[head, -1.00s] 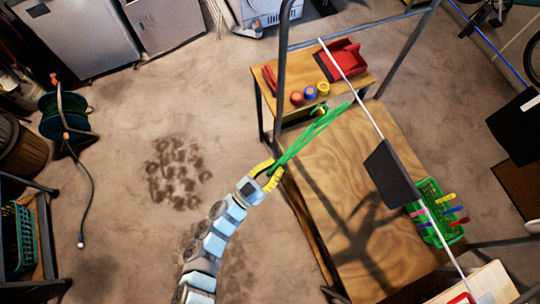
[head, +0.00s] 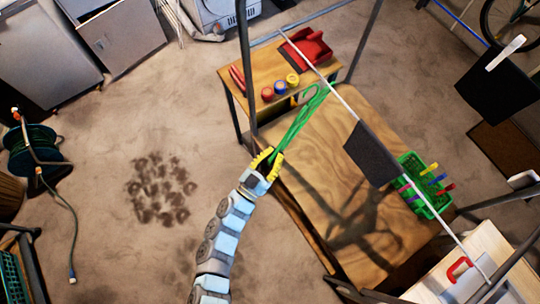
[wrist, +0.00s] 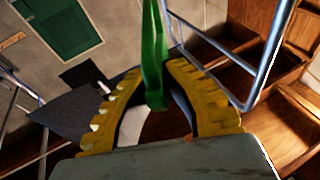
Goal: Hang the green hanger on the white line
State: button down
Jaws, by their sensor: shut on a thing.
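The green hanger (head: 300,119) is held in my gripper (head: 269,161), which has yellow fingers and is shut on the hanger's near end. The hanger points up and right in the head view, its hook end nearest the white line. The white line (head: 342,98) runs diagonally from upper left to lower right, with a dark cloth (head: 372,155) on it. In the head view the hook appears left of the line, with a gap between them. In the wrist view, the green hanger (wrist: 154,60) rises from between the yellow fingers (wrist: 160,105).
A wooden table (head: 310,185) stands below the line. A smaller bench (head: 258,68) holds a red dustpan and several coloured round items. A green basket (head: 408,163) with clothespins sits at the table's right. Metal frame posts (head: 245,60) rise near the hanger.

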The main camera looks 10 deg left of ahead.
jog(key=shift+w+d+b, duration=0.65)
jog(key=shift+w+d, duration=1.1)
jog(key=shift+w, duration=0.05)
jog(key=r+p, duration=0.2)
jog(key=r, duration=0.1)
jog(key=r+p, duration=0.2)
jog(key=r, duration=0.1)
jog(key=s+a+r+p, duration=0.1)
jog(key=r+p, duration=0.1)
jog(key=r, duration=0.1)
jog(key=shift+s+a+r+p, duration=0.1)
jog(key=shift+s+a+p, duration=0.5)
jog(key=shift+s+a, duration=0.15)
jog(key=shift+f+b, duration=1.4)
jog(key=shift+f, duration=0.7)
jog(key=shift+s, duration=0.1)
jog(key=c, duration=1.2)
grip_release()
jog(key=shift+o, duration=0.2)
